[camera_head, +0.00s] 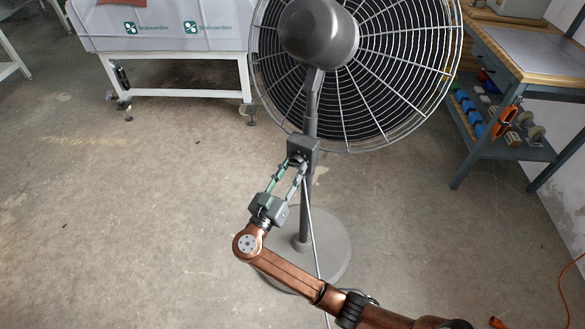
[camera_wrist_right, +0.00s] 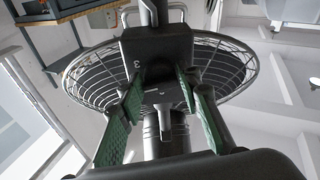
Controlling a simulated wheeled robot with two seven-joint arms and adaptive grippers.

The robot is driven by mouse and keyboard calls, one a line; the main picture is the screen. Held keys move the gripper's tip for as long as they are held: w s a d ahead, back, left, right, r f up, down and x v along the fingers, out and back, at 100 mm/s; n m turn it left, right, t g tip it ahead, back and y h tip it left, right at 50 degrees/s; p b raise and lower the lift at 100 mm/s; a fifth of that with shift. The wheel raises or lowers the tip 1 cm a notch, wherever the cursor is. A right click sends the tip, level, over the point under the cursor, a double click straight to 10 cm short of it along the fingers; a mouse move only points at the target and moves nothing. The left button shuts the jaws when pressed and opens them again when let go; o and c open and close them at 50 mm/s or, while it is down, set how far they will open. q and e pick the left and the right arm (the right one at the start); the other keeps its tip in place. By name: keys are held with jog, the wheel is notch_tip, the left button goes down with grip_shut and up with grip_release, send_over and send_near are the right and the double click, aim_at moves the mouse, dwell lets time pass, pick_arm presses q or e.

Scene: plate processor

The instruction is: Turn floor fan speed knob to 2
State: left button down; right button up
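The floor fan (camera_head: 312,100) stands upright with its round wire cage at the top. It also shows in the right wrist view (camera_wrist_right: 240,68). Its dark control box (camera_head: 303,146) sits on the pole below the cage. In the right wrist view the box (camera_wrist_right: 172,42) fills the upper middle, with a "3" printed on its face. The speed knob is dark and hard to make out in the shadow under the box. My right gripper (camera_head: 297,163) reaches up to the box, its green-padded fingers (camera_wrist_right: 160,85) apart on either side of the knob area. I cannot tell whether they touch it. My left gripper is out of view.
The fan's round base (camera_head: 325,262) stands on the concrete floor, with a cable hanging down beside the pole. A workbench (camera_head: 520,60) with a loaded lower shelf is at right. A white-framed table (camera_head: 170,40) is at back left. Floor at left is clear.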

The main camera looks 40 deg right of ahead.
jog(key=o, duration=0.3)
jog(key=shift+r, duration=0.1)
jog(key=v, duration=1.2)
